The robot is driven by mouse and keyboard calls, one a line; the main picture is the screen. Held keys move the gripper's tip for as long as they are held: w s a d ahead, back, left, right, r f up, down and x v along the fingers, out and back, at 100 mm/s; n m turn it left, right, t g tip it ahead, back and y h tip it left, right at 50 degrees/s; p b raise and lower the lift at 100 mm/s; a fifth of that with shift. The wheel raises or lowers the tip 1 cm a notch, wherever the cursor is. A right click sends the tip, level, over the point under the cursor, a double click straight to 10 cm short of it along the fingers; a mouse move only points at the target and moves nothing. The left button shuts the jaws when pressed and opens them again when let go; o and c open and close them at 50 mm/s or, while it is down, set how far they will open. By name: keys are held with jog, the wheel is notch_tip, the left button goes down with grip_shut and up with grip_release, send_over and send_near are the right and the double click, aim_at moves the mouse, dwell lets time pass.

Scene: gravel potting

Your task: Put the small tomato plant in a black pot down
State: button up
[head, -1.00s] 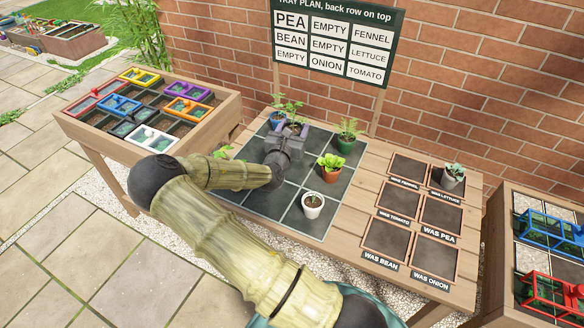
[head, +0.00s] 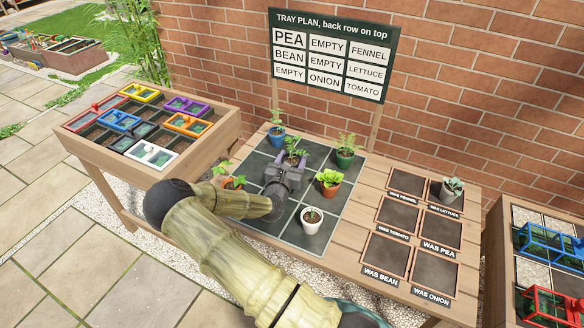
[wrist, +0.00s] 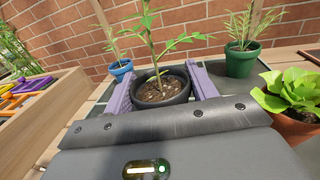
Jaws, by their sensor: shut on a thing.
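The small tomato plant in a black pot (wrist: 161,88) stands upright between the purple fingers of my gripper (wrist: 160,92) in the wrist view. In the head view its leaves (head: 294,152) show above my gripper (head: 288,166), near the middle of the dark tiled tray (head: 316,157). The gripper is shut on the pot. The pot's base is hidden, so I cannot tell whether it touches the tray. The tray plan sign (head: 334,55) stands behind, with TOMATO in its lower right cell.
Around the held pot stand a blue pot (head: 277,140), a green pot (head: 344,160), a terracotta lettuce pot (head: 328,190), a white pot (head: 310,226) and an orange pot (head: 236,184). Labelled squares (head: 385,250) lie to the right; one holds a grey pot (head: 447,193).

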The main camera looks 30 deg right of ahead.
jog(key=shift+f, duration=1.75)
jog(key=shift+f, duration=0.1)
jog(key=o, duration=1)
jog(key=shift+o, duration=0.2)
jog(key=shift+r, duration=0.2)
jog(key=b+v, duration=0.1)
jog(key=v, duration=1.1)
jog(key=shift+a+f+b, duration=0.1)
jog(key=shift+b, duration=0.25)
jog(key=shift+w, duration=0.1)
